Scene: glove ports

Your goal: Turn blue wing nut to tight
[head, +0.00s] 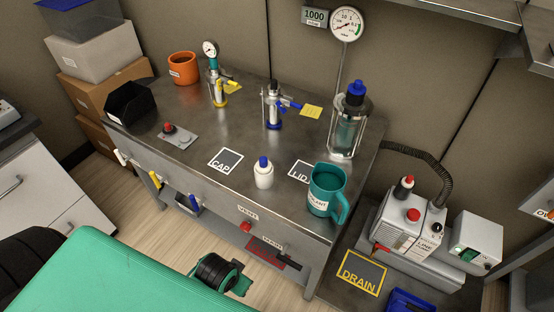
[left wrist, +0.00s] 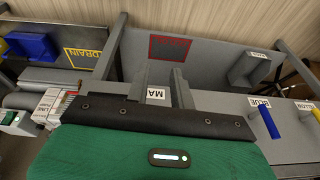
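The blue wing nut (head: 289,105) appears to be the blue winged part on the side of a metal fixture (head: 271,108) with a blue base band, standing mid-bench. Its exact angle is too small to read. My right gripper is in neither view.
A similar yellow-marked fixture (head: 217,90) stands left of it, a glass vessel (head: 347,130) right. A white bottle (head: 263,175) and teal mug (head: 325,192) stand near the bench front. Blue (head: 194,203) and yellow (head: 155,180) handles stick out below the front edge.

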